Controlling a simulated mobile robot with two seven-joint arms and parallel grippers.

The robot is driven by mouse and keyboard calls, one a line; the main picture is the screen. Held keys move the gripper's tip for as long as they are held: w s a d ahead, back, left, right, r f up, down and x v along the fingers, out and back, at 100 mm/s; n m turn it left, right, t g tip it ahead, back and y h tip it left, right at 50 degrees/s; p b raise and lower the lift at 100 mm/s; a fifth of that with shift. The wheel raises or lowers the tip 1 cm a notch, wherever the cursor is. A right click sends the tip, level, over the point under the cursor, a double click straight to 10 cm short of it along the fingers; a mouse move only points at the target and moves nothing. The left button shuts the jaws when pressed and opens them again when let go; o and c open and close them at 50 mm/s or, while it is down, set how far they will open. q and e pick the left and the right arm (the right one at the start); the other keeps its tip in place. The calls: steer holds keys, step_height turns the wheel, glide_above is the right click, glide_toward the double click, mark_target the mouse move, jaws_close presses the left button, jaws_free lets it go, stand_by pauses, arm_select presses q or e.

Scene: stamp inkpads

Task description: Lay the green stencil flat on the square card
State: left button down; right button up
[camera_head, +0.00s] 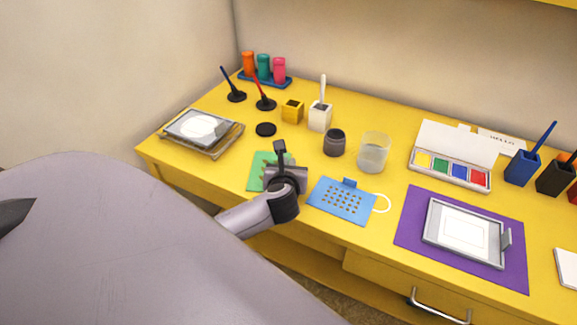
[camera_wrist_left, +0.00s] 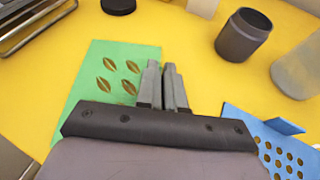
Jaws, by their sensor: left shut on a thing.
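The green stencil (camera_head: 257,170) lies on the yellow table, partly hidden by my left arm. In the left wrist view the stencil (camera_wrist_left: 112,75) shows several leaf-shaped holes. My left gripper (camera_head: 280,150) is at the stencil's right side, and its fingertips (camera_wrist_left: 162,68) are close together. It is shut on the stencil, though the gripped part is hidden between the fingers. A pale rectangular card (camera_head: 464,232) lies in a grey frame with a raised tab on a purple mat (camera_head: 412,225), at the right. My right gripper is not in view.
A blue stencil (camera_head: 335,205) with round holes and an upright tab lies just right of my gripper. A dark cup (camera_head: 335,142) and a clear cup (camera_head: 373,152) stand behind. A paint box (camera_head: 452,172) is behind the mat. A tray (camera_head: 232,142) with a framed oval card is at left.

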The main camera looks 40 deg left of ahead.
arm_select(q)
steer(key=c, duration=1.3)
jaws_free()
steer(key=shift+o, duration=0.2)
steer(key=shift+r, duration=0.1)
steer(key=p+v, duration=0.2)
steer(key=v, duration=1)
